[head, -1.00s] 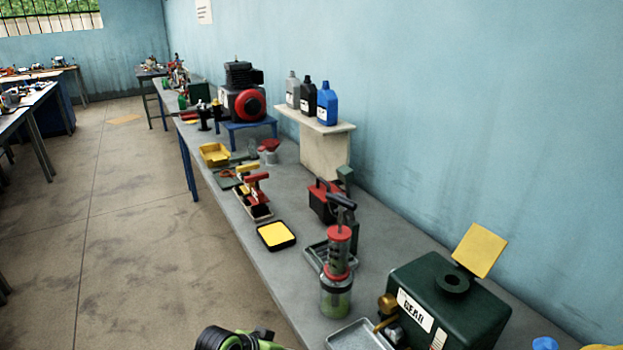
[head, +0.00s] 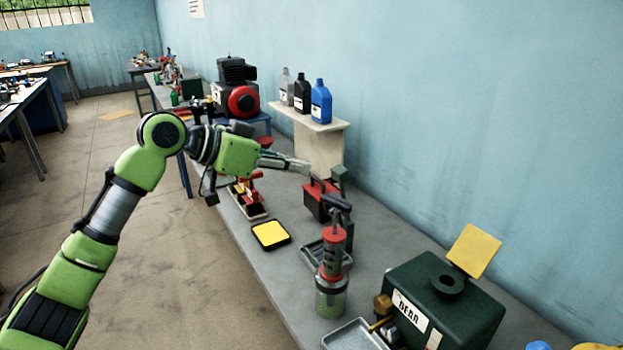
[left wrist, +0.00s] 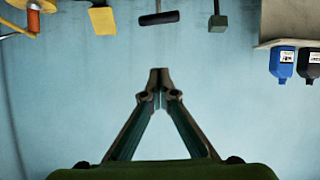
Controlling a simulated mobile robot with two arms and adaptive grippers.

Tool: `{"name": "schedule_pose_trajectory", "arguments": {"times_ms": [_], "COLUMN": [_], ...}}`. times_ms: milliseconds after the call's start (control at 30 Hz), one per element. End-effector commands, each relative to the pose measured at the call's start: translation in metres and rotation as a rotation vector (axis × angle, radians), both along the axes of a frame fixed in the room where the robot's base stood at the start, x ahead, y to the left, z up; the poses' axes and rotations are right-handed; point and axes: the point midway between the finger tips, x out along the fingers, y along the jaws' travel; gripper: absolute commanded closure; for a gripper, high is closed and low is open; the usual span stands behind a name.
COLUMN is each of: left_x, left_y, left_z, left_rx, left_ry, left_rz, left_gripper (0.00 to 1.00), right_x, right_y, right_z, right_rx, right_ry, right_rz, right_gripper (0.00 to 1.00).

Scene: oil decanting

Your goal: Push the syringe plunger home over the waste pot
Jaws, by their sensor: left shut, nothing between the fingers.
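The syringe (head: 333,258) stands upright with its lower end at the mouth of a clear pot (head: 331,298) holding greenish liquid, which I take as the waste pot. Its barrel has red ends. Its dark T-shaped plunger handle (head: 339,203) stands above the upper red end; the handle also shows in the left wrist view (left wrist: 158,18), at the top. My left gripper (head: 306,168) is shut and empty, above and behind the handle in the head view. Its fingertips (left wrist: 160,76) meet in the left wrist view, apart from the handle. My right gripper is not in view.
A green gear box (head: 450,300) with a raised yellow flap (head: 474,251) stands right of the pot. A red box (head: 318,199), metal tray (head: 350,336) and yellow pad (head: 270,235) are nearby. Bottles (head: 320,102) stand on a raised shelf by the wall.

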Motion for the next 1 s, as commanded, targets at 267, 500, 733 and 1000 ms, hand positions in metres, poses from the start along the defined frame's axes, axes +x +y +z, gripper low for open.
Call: {"name": "schedule_pose_trajectory", "arguments": {"times_ms": [267, 500, 733, 1000], "left_x": [0.026, 0.044, 0.039, 0.039], "left_y": [-0.042, -0.067, -0.064, -0.063], "left_z": [-0.020, -0.049, -0.075, -0.081], "left_rx": [-0.002, 0.001, 0.000, 0.000], "left_ry": [0.006, 0.008, 0.004, 0.000], "left_rz": [-0.002, 0.003, 0.002, 0.001], "left_gripper": [1.00, 1.00, 1.00, 1.00], "right_x": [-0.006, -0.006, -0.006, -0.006], "right_y": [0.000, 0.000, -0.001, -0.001], "right_z": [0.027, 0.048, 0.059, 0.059], "right_rx": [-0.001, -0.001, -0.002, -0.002], "right_ry": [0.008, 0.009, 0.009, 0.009], "right_rz": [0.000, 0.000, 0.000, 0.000], "right_gripper": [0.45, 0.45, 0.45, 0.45]}}
